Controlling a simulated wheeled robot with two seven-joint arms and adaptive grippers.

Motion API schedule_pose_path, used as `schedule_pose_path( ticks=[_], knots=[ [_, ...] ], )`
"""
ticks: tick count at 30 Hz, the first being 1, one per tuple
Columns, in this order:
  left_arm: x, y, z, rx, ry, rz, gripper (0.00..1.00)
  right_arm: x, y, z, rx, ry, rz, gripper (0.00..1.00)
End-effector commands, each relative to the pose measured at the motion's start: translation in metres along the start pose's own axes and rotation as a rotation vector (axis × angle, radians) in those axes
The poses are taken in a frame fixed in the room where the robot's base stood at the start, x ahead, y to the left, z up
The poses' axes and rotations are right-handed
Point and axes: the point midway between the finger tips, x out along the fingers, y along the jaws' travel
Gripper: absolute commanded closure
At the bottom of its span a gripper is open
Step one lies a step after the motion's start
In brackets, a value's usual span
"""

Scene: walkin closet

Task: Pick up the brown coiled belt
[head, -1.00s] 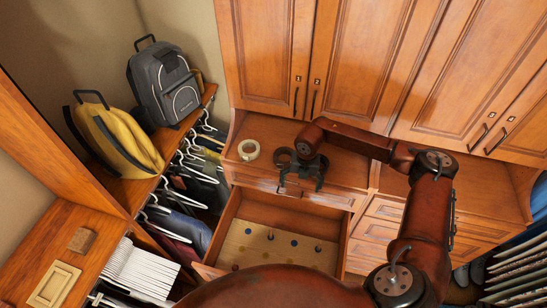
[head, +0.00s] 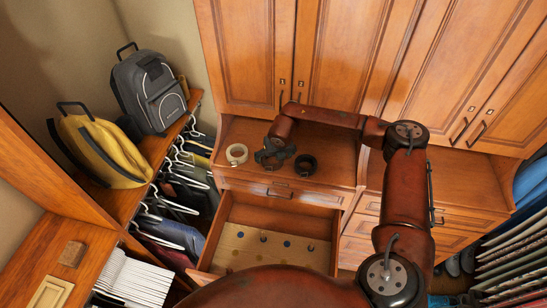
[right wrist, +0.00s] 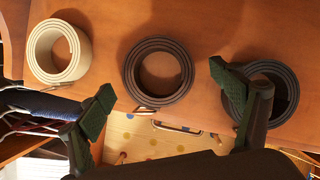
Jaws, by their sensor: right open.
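The brown coiled belt (right wrist: 158,72) lies flat on the wooden counter in the right wrist view, between a cream coil and a black coil. In the head view it is largely hidden by my right gripper. My right gripper (head: 271,161) is open and empty over that spot. In the right wrist view its two green-padded fingers (right wrist: 162,83) stand apart, one on each side of the brown belt, with the right finger overlapping the black coil. I cannot tell the exact height above the counter. My left gripper is not in view.
The cream coiled belt (head: 237,154) and black coiled belt (head: 305,165) lie close by on the counter (head: 337,172). An open drawer (head: 213,246) juts out below. Tall wooden cabinet doors (head: 335,55) rise behind. Hanging clothes and a shelf with backpacks (head: 150,92) are at left.

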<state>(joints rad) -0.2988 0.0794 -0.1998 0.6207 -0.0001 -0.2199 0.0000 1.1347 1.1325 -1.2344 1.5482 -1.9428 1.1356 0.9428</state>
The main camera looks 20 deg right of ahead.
Motion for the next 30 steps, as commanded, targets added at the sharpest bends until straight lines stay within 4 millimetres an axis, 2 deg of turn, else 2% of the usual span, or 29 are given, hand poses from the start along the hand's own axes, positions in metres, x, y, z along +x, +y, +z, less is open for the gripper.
schedule_pose_path(
  ticks=[4, 12, 30],
  knots=[
    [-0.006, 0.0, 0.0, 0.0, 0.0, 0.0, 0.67, 0.014, 0.0, 0.001, 0.001, 0.0, 0.0, 0.15],
    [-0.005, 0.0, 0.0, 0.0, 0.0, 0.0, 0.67, 0.017, 0.0, 0.0, 0.001, -0.001, 0.0, 0.16],
    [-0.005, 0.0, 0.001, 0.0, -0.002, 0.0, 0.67, 0.016, 0.0, 0.001, 0.001, -0.001, 0.0, 0.57]
  ],
)
